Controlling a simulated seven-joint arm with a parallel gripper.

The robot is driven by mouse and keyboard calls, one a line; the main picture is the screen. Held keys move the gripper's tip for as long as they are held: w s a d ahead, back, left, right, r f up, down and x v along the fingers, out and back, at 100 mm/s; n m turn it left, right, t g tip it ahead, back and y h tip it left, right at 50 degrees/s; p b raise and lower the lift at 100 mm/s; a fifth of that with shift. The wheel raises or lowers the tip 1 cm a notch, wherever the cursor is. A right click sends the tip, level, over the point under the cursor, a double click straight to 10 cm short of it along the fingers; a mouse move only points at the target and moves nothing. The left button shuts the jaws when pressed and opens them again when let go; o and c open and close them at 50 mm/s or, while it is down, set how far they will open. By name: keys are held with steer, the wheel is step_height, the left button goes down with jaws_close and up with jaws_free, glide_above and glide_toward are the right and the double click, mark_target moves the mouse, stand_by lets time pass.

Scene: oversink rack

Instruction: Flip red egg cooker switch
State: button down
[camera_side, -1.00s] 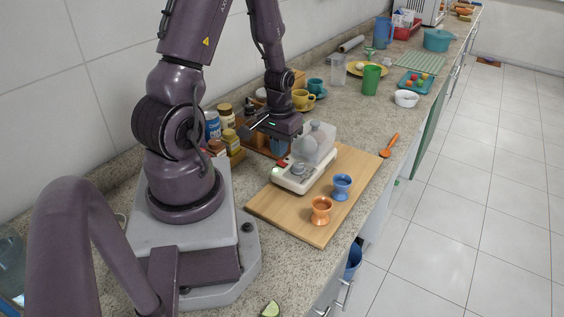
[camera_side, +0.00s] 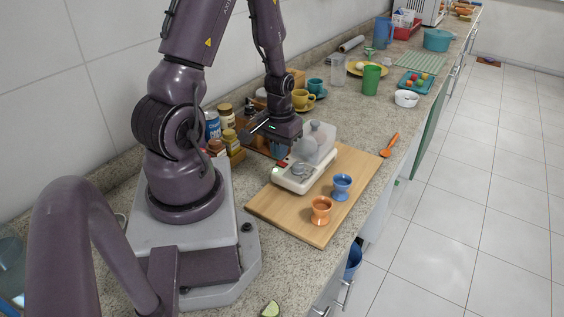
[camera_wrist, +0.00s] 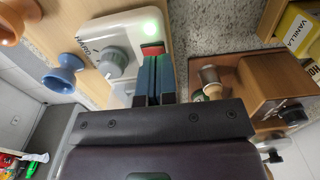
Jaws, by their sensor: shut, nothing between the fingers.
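The white egg cooker (camera_side: 293,182) stands on the wooden board with its clear lid (camera_side: 318,145) behind its front panel. Its red switch (camera_wrist: 153,50) shows in the wrist view just beyond my fingertips, and as a small red patch (camera_side: 281,164) in the side view. A green light (camera_wrist: 151,28) glows beside the switch, and a grey dial (camera_wrist: 112,60) sits to its left. My gripper (camera_wrist: 155,65) is shut and empty, its fingertips at the near edge of the switch; I cannot tell whether they touch it. The fingers partly cover the panel.
The wooden board (camera_side: 288,226) also holds an orange egg cup (camera_side: 320,211) and a blue egg cup (camera_side: 342,187). A brown wooden grinder box (camera_wrist: 248,88) stands close to the right of my fingers. Jars (camera_side: 227,115) stand near the wall. The counter's front has free room.

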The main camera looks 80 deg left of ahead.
steer(key=shift+f, duration=0.75)
stand_by(0.3)
steer(key=shift+r, duration=3.5)
steer(key=shift+s+d, duration=0.35)
steer(key=d+r+m+t, duration=0.5)
steer(key=d+r+m, duration=0.4)
steer(key=d+r, duration=1)
step_height(320, 180, up, 3)
steer(key=shift+w+d+f+t, duration=0.15)
steer(key=shift+w+t, duration=0.15)
steer(key=shift+w, duration=0.1)
